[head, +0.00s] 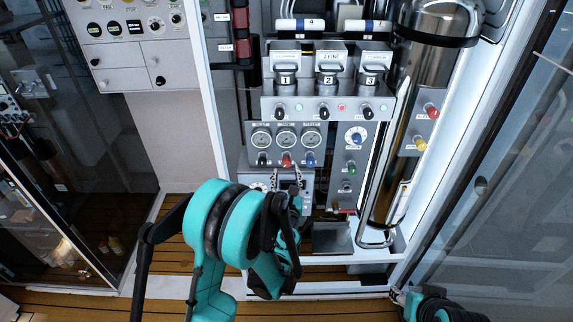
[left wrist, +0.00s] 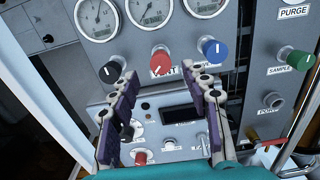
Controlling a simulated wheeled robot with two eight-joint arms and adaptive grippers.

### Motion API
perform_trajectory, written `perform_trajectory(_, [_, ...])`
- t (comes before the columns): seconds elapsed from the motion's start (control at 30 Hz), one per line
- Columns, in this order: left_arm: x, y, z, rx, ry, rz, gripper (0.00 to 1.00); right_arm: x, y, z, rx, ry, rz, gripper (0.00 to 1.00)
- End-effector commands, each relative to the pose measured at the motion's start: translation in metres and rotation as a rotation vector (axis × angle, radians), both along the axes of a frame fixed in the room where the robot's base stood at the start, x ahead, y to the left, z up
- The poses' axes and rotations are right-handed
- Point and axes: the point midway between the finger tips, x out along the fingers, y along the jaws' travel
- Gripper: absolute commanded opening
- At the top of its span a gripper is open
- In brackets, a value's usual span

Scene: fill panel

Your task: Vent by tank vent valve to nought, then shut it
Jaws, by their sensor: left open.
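The red vent knob (head: 286,160) sits under the middle one of three round gauges (head: 286,138) on the grey panel. In the left wrist view the red knob (left wrist: 160,63) has a partly covered label reading VENT below it. A black knob (left wrist: 111,70) is to its left and a blue knob (left wrist: 214,50) to its right. My left gripper (head: 287,180) is open just below the red knob, and its two fingers (left wrist: 161,80) stand apart on either side below it, holding nothing. Part of my right arm shows at the lower right in the head view; its jaws are unclear.
A green sample knob (left wrist: 296,58) is at the right. A lower box with a small red knob (left wrist: 142,157) and a dark display (left wrist: 181,114) lies behind the fingers. A shiny cylinder (head: 400,130) stands right of the panel. Three numbered units (head: 328,78) are above.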

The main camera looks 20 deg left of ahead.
Motion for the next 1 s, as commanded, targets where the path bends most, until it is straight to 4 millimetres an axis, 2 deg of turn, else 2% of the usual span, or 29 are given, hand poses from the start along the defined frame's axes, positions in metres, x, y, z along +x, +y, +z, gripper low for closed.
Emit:
perform_trajectory(0.1, [0.021, 0.007, -0.001, 0.002, 0.001, 0.002, 0.47, 0.000, 0.000, -0.003, 0.000, 0.000, 0.000, 0.47])
perform_trajectory(0.3, [0.046, 0.013, -0.001, 0.003, 0.000, 0.000, 0.47, 0.000, 0.000, -0.009, 0.000, 0.000, 0.000, 0.47])
perform_trajectory(0.43, [0.053, 0.015, 0.000, 0.004, 0.000, -0.001, 0.47, 0.000, 0.000, -0.010, 0.000, 0.000, 0.000, 0.47])
perform_trajectory(0.67, [0.054, 0.015, 0.001, 0.004, 0.000, -0.001, 0.47, 0.000, 0.000, -0.009, 0.000, 0.000, 0.000, 0.47])
perform_trajectory(0.7, [0.054, 0.015, 0.001, 0.004, 0.000, -0.001, 0.42, 0.000, 0.000, -0.009, 0.000, 0.000, 0.000, 0.47])
perform_trajectory(0.87, [0.053, 0.015, 0.001, 0.004, 0.000, -0.001, 0.00, 0.000, 0.000, -0.009, 0.000, 0.000, 0.000, 0.47])
perform_trajectory(1.0, [0.053, 0.015, 0.001, 0.005, 0.000, -0.001, 0.00, 0.000, 0.000, -0.009, 0.000, 0.000, 0.000, 0.47])
